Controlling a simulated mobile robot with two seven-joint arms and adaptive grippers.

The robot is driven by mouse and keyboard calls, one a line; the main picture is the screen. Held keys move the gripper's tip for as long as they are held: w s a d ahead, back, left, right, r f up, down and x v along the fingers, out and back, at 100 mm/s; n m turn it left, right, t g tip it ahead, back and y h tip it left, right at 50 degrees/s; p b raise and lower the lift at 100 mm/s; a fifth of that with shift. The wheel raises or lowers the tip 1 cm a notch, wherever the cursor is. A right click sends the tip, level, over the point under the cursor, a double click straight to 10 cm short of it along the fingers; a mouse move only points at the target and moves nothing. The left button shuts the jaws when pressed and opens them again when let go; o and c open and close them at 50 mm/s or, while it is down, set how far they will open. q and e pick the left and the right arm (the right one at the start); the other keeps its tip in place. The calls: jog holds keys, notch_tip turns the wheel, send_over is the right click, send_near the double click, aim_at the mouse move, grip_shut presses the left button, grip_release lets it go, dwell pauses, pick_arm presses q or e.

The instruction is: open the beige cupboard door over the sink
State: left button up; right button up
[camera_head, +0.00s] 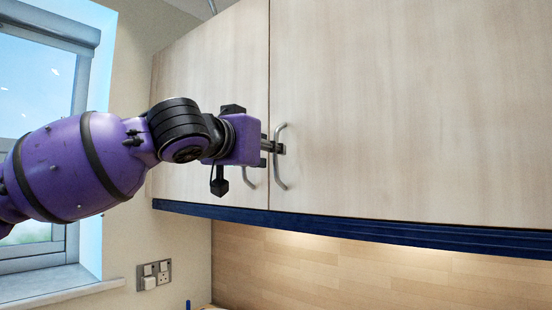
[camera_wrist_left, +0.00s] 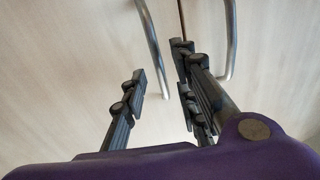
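Two pale beige cupboard doors hang on the wall: a narrower left door (camera_head: 205,120) and a wide right door (camera_head: 410,110). Both look closed, with a thin seam between them. A curved metal handle (camera_head: 279,170) is on the right door beside the seam. The left door's handle (camera_head: 250,181) is partly hidden by my gripper. My left gripper (camera_head: 279,148) is at the right door's handle. In the left wrist view its fingers (camera_wrist_left: 160,75) are apart, with one handle (camera_wrist_left: 152,40) between them and another handle (camera_wrist_left: 231,40) outside. I cannot tell whether they touch. My right gripper is out of view.
A dark blue trim (camera_head: 380,232) runs under the doors. Below it is a lit wood-look wall (camera_head: 330,275). A window (camera_head: 40,90) is on the left, and sockets (camera_head: 154,275) are on the wall. No sink is in view.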

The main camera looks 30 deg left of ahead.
pick_arm(q)
jog(key=shift+w+r+b, duration=0.1)
jog(key=shift+w+b, duration=0.2)
jog(key=shift+w, duration=0.7)
jog(key=shift+s, duration=0.1)
jog(key=shift+c, duration=0.8)
jog(key=shift+a, duration=0.1)
grip_shut()
